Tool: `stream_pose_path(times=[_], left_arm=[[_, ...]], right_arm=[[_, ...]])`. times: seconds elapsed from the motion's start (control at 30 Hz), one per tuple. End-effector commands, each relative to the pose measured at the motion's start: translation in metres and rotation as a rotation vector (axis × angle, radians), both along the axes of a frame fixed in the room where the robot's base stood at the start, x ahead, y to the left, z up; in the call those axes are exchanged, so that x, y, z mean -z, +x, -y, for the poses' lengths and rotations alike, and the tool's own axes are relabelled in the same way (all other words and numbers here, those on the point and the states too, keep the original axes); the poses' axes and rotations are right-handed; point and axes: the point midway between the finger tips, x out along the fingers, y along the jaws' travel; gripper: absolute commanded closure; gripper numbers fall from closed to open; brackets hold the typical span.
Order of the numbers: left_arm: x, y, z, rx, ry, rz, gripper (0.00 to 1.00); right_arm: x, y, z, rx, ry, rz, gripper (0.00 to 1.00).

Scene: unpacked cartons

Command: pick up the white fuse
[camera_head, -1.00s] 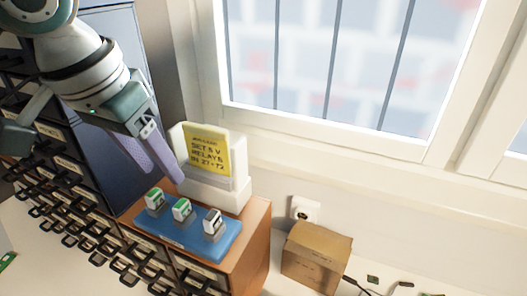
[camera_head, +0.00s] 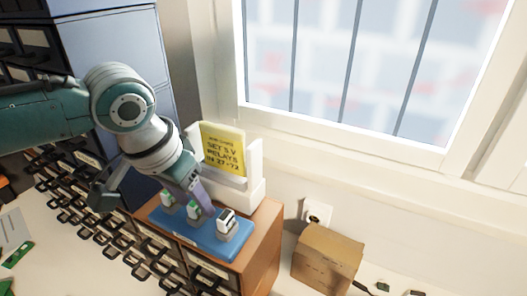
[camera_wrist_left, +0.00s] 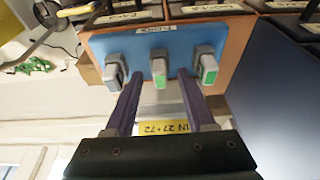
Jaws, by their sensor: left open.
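The white fuse (camera_head: 226,216) stands at the right end of the blue tray (camera_head: 212,247) in the head view, on top of the drawer cabinet. It shows at the left of the row in the left wrist view (camera_wrist_left: 113,74). Two green-faced fuses stand beside it, one in the middle (camera_wrist_left: 159,74) and one at the other end (camera_wrist_left: 208,68). My left gripper (camera_head: 207,208) is open, its purple fingers (camera_wrist_left: 160,80) pointing down at the tray. In the wrist view the middle green fuse appears between the fingertips; contact cannot be told. My right gripper is not in view.
A white holder with a yellow note (camera_head: 223,150) stands right behind the tray. A cardboard box (camera_head: 326,259) stands to the right, below a wall socket (camera_head: 317,213). Rows of drawers with black handles (camera_head: 110,240) are at the left, and a window is behind.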

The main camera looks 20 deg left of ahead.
Motion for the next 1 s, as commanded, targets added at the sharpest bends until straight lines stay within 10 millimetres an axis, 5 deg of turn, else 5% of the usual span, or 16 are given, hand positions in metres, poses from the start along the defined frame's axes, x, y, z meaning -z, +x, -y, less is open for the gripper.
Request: stream_pose_path(times=[0.07, 0.57, 1.0], left_arm=[[-0.0003, 0.0001, 0.0000, 0.000, 0.000, 0.000, 0.45], [-0.0006, -0.0001, -0.0001, 0.000, 0.000, 0.000, 1.00], [-0.0007, -0.0001, -0.0001, -0.001, 0.000, 0.000, 1.00]], right_arm=[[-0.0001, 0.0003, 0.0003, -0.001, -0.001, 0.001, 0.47], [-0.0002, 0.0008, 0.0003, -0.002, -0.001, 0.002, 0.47], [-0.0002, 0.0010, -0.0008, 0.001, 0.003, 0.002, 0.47]])
